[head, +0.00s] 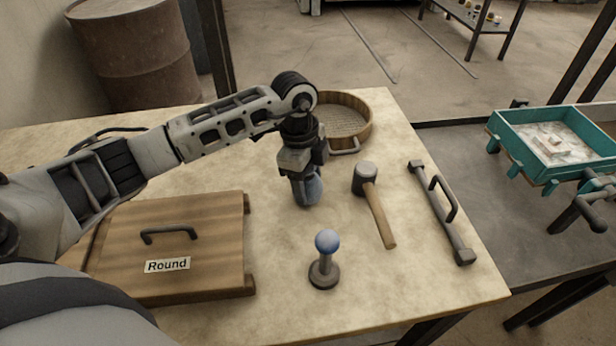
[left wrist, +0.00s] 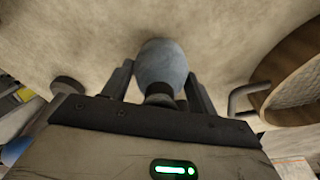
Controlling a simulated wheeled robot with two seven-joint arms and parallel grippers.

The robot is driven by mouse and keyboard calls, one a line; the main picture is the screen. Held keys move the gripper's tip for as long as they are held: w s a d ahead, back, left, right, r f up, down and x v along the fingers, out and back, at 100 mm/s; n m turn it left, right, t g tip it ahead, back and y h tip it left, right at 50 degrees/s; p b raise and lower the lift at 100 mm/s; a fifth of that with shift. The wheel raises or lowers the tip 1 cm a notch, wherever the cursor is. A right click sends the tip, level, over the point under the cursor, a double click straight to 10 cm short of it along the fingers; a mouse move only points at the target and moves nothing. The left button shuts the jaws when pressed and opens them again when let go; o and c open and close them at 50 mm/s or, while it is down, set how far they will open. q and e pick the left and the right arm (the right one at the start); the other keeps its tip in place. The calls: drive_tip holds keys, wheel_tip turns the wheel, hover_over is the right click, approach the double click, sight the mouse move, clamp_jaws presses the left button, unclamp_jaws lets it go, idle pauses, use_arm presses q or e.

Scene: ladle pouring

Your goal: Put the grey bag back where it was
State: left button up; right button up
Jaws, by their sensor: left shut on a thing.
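The grey bag (head: 313,190) is a small blue-grey rounded pouch, partly hidden by my gripper in the head view. My left gripper (head: 307,180) points down over the table and is shut on the bag. In the left wrist view the bag (left wrist: 162,66) sits between the two fingers of the left gripper (left wrist: 161,85), with its narrow neck toward the palm. I cannot tell whether the bag touches the table. My right gripper is not in view.
A round sieve (head: 345,120) stands behind the gripper. A wooden lid marked Round (head: 200,225) is at left. A teal tray (head: 510,128) stands at right.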

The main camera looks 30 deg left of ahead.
use_arm(q)
drive_tip(key=o, duration=1)
drive_tip(key=shift+f, duration=0.1)
drive_tip(key=r, duration=0.4)
drive_tip(key=a+r, duration=0.1)
drive_tip(key=r, duration=0.7)
drive_tip(key=shift+a+r, duration=0.1)
drive_tip(key=shift+a, duration=0.1)
